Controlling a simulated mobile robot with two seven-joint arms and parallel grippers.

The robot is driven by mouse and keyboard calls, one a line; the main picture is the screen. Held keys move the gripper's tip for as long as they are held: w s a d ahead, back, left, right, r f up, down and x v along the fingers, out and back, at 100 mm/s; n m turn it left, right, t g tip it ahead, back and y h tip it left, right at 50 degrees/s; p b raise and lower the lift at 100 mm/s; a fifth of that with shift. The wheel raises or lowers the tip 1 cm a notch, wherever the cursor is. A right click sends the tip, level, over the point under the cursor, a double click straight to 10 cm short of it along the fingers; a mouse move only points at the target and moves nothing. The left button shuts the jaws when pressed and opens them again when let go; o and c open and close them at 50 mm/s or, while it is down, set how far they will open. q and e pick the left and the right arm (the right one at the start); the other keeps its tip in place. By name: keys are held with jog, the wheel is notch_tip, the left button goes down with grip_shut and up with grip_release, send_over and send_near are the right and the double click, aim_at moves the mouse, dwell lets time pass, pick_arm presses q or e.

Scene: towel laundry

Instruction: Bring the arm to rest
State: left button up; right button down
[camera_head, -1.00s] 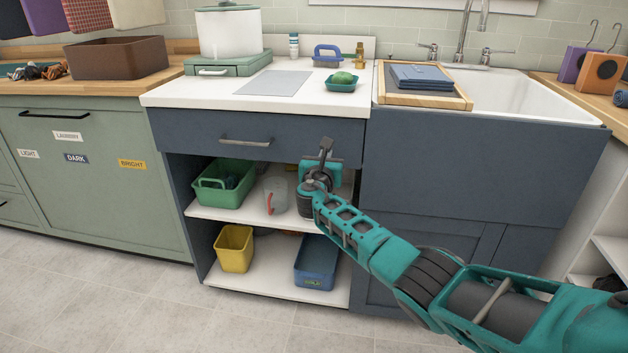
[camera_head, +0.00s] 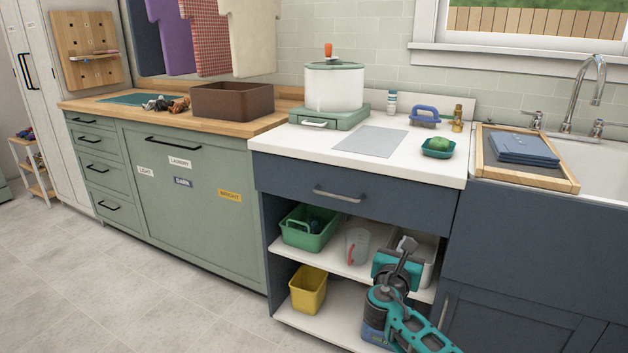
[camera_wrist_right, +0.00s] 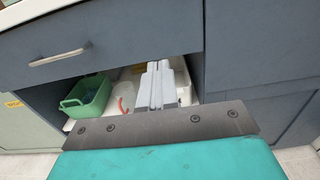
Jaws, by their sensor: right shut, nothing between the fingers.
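My right arm comes in from the bottom right of the head view. Its teal and dark right gripper (camera_head: 406,246) is in front of the open shelf under the blue drawer. The gripper also shows in the right wrist view (camera_wrist_right: 157,84), with its grey fingers shut together and nothing between them. Beyond the fingers I see the shelf with a green bin (camera_wrist_right: 86,97). My left gripper is in neither view.
The blue drawer (camera_head: 340,200) above is closed. The counter's front edge (camera_head: 360,173) overhangs it. The floor (camera_head: 130,290) at left is clear.

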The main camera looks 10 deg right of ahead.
jog(key=s+a+f+m+g+y, duration=0.2)
jog(key=s+a+f+m+y, duration=0.35)
jog(key=s+f+m, duration=0.4)
jog(key=s+a+f+m+g+y, duration=0.2)
jog(key=s+a+f+m+y, duration=0.4)
jog(key=s, duration=0.6)
jog(key=s+a+r+m+y, duration=0.15)
jog(key=s+a+m, duration=0.25)
jog(key=s+m, duration=0.55)
pick_arm(q)
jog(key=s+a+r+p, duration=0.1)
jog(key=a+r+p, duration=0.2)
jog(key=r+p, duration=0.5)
jog(key=p, duration=0.4)
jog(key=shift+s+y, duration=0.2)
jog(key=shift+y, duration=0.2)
pick_arm(e)
jog(key=s+d+r+m, duration=0.1)
jog(key=d+r, duration=0.2)
jog(key=r, duration=0.5)
jog(key=shift+s+r+h, duration=0.2)
jog(key=shift+h, duration=0.1)
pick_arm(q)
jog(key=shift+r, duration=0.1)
